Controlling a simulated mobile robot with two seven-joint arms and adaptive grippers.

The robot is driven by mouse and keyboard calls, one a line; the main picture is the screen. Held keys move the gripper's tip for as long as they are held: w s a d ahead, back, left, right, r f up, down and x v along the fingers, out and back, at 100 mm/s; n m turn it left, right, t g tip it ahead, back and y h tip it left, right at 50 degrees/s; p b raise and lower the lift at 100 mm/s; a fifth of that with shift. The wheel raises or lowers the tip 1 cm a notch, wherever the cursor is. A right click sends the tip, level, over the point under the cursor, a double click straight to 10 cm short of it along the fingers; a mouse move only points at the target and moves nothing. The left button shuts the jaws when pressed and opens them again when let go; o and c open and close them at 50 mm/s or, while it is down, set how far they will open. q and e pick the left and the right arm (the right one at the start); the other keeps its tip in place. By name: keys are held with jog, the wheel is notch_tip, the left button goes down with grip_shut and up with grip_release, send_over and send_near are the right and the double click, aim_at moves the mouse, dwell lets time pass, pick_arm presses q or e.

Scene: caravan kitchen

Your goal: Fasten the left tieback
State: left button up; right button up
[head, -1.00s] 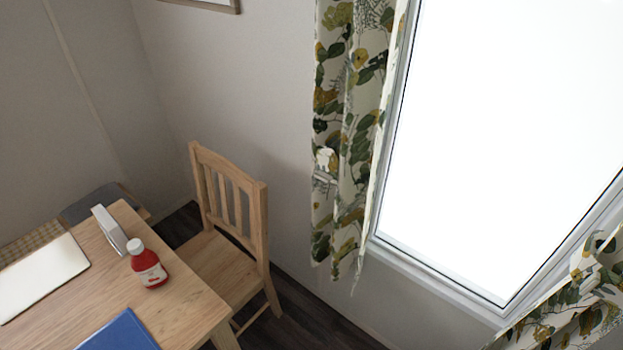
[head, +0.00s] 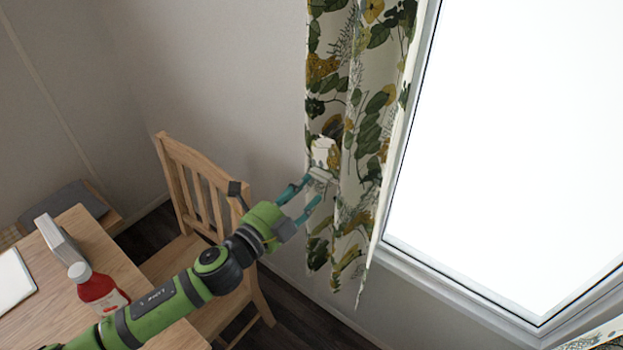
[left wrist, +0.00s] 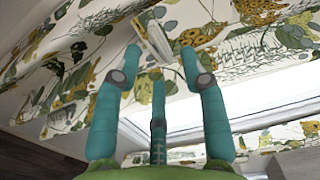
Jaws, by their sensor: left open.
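The left curtain (head: 345,100), white with green and yellow leaves, hangs at the left side of the window. A pale left tieback (head: 324,153) shows at its left edge, with a light grey piece just below it. My left gripper (head: 314,190) is open at the curtain's left edge, its teal fingertips close to that grey piece. In the left wrist view the fingers (left wrist: 160,56) are spread, and a pale, ridged piece of the tieback (left wrist: 155,38) lies just beyond and between the tips. I cannot tell whether they touch it. My right gripper is not in view.
The table (head: 95,235) at lower left carries a red bottle (head: 98,290) and a white item (head: 60,242). The bright window (head: 510,150) is at the right.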

aim_at(321, 167)
pick_arm(q)
jog(key=x, duration=0.4)
jog(key=shift+a, duration=0.1)
jog(key=shift+f, duration=0.1)
grip_shut()
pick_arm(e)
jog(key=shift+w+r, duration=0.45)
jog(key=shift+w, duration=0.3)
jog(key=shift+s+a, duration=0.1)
